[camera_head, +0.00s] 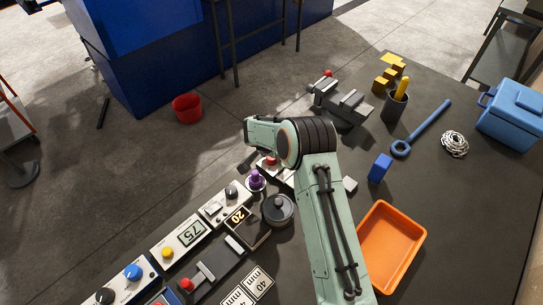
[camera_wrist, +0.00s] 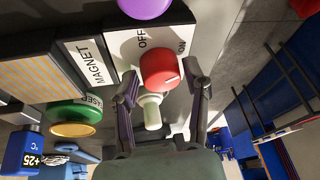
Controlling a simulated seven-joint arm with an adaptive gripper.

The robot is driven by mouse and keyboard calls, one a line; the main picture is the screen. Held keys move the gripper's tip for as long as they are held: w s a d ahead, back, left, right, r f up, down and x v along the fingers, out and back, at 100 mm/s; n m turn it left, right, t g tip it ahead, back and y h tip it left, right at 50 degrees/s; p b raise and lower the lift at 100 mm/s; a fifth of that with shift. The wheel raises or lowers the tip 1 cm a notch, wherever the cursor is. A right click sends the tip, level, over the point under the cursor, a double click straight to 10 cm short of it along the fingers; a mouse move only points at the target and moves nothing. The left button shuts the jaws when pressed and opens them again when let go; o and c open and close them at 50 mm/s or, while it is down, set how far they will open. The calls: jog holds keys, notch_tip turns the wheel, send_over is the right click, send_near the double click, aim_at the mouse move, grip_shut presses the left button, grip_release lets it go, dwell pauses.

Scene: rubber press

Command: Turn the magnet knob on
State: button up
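The red magnet knob (camera_wrist: 159,68) sits on a white panel (camera_wrist: 125,48) marked OFF and ON, beside a MAGNET label (camera_wrist: 88,62), in the wrist view. A pale mark shows on the knob's lower right; I cannot tell which setting it points to. My gripper (camera_wrist: 160,72) is open, with one finger to the left of the knob and one to the right. The fingertips are close to its sides; contact is unclear. In the head view a red knob (camera_head: 267,161) shows partly behind my arm, and my fingers are hidden there.
A pale cylindrical part (camera_wrist: 152,110) lies between my fingers below the knob. A purple knob (camera_head: 255,180) is close by. A green round part (camera_wrist: 72,112) is near the LASER label. A dark round pot (camera_head: 278,210) and orange tray (camera_head: 390,245) stand on the bench.

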jog(key=shift+o, duration=0.2)
jog(key=shift+r, duration=0.1)
jog(key=v, duration=1.2)
jog(key=shift+d, duration=0.1)
jog(key=d+r+m+t, duration=0.1)
jog(key=d+r+t, duration=0.35)
jog(key=r, duration=1.05)
jog(key=s+d+r+g, duration=0.2)
jog(key=s+d+r, duration=0.3)
jog(key=s, duration=0.4)
jog(key=s+f+n+g+y, duration=0.1)
jog(key=s+f+n+g, duration=0.2)
jog(key=s, duration=1)
jog(key=s+a+f+n+g+y, duration=0.1)
jog(key=s+f+n+g, duration=0.3)
jog(key=s, duration=0.9)
jog(key=shift+s+f+n+y, duration=0.2)
jog(key=shift+f+n+y, duration=0.1)
jog(key=shift+f+n, duration=0.55)
